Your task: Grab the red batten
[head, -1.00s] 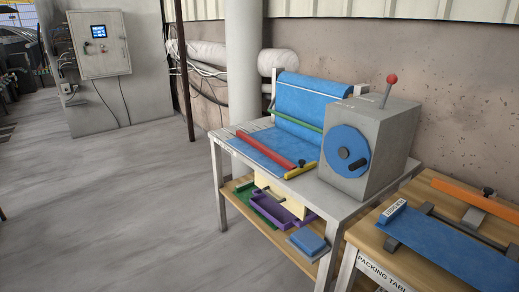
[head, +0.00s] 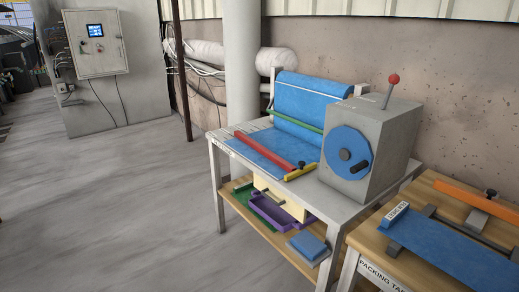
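The red batten (head: 264,150) is a long thin bar in the head view. It lies slantwise on the blue sheet (head: 248,158) at the front of the grey machine table (head: 341,208). Its right end is close to a yellow bar (head: 300,173) with a dark knob. I cannot tell whether the two touch. My gripper is not in view.
A grey box (head: 385,150) with a blue wheel and red-knobbed lever stands on the table's right. A shelf below holds a purple tray (head: 266,211) and blue block (head: 307,245). The packing table (head: 430,190) is at right. Floor at left is clear.

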